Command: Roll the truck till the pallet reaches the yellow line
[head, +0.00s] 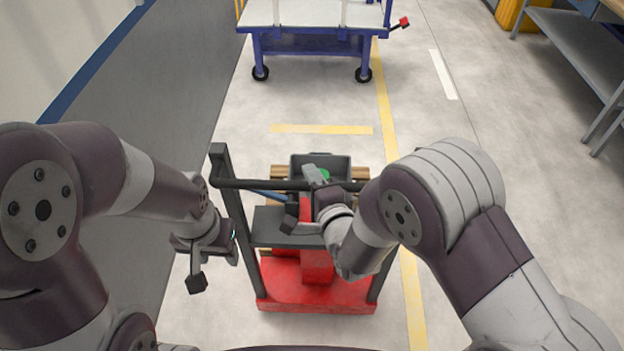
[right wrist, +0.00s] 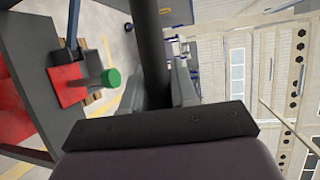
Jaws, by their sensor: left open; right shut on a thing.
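The truck is red, with a red base (head: 315,291) and a black upright frame whose handle bar (head: 262,185) runs across the top. My right gripper (head: 316,185) is shut on this bar near its middle; the right wrist view shows the bar (right wrist: 149,45) between the grey fingers. My left gripper (head: 217,260) is open and empty, just left of the frame's left post. Wooden parts of the pallet (head: 361,173) show beyond the truck, mostly hidden by it. The short yellow line (head: 321,129) crosses the floor ahead, with bare floor between it and the pallet.
A blue cart (head: 312,44) with a pale top stands beyond the yellow line. A long yellow stripe (head: 413,300) runs along the floor at the truck's right. A grey shelf bench (head: 580,55) stands at the far right. A wall is at the left.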

